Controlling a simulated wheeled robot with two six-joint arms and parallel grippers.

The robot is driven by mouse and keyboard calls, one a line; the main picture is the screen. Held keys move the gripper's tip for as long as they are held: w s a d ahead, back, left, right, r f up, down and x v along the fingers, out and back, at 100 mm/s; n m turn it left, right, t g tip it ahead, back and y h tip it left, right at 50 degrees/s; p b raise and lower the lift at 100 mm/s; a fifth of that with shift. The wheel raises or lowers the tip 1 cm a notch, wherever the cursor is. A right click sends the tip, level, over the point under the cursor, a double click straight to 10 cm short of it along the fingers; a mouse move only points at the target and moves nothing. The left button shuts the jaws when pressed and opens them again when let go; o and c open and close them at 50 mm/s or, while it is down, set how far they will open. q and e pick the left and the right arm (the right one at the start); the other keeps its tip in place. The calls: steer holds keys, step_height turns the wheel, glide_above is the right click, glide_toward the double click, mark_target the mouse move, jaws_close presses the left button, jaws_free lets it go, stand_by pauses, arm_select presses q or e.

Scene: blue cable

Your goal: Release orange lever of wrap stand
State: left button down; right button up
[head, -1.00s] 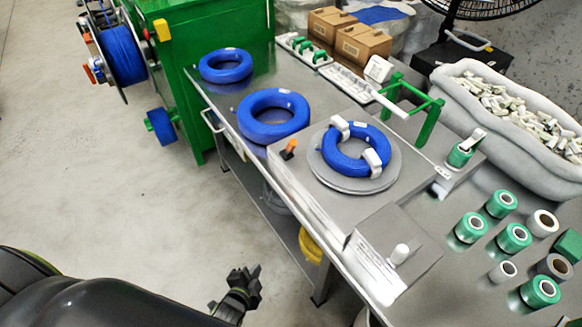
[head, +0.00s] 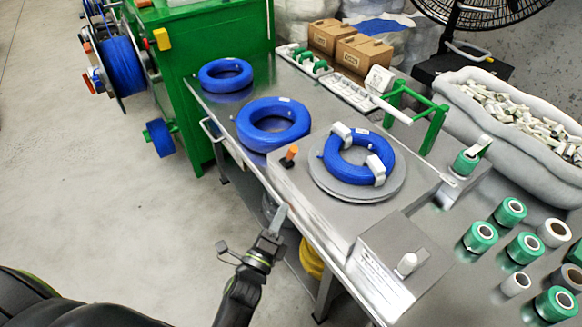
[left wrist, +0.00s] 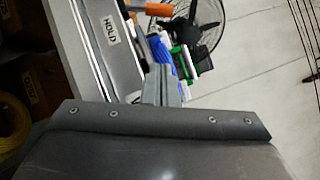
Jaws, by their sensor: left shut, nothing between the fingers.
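The orange lever (head: 291,153) stands up from the left corner of the grey wrap stand (head: 300,183). A blue cable coil (head: 356,157) lies on the stand's round plate (head: 332,187) between white clamps. In the left wrist view the orange lever (left wrist: 150,7) shows at the top edge, partly cut off, near a HOLD label (left wrist: 113,28). My left gripper (head: 281,215) is shut and empty, beside the table's front side, below and in front of the lever and apart from it. Its fingers (left wrist: 160,84) also show in the left wrist view. My right gripper is not in view.
Two more blue coils (head: 273,123) lie left of the stand. A grey box with a white knob (head: 407,262) sits at the near right. Green tape rolls (head: 480,237) stand further right. The floor left of the table (head: 90,190) is clear.

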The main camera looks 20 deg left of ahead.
arm_select(q)
glide_toward(291, 155)
steer(key=w+d, duration=0.2)
steer(key=w+d+f, duration=0.1)
steer(key=d, duration=0.1)
steer(key=shift+w+d, duration=0.3)
steer(key=shift+w, duration=0.1)
steer(key=shift+w+a+r, duration=0.4)
steer(key=shift+w+a, duration=0.05)
steer(key=shift+w, duration=0.15)
steer(key=shift+w+a+r, duration=0.35)
steer(key=shift+w+a, duration=0.15)
steer(key=shift+w, duration=0.15)
steer(key=shift+w+a+r+p, duration=0.1)
steer(key=shift+w+a+p, duration=0.15)
steer(key=shift+p, duration=0.05)
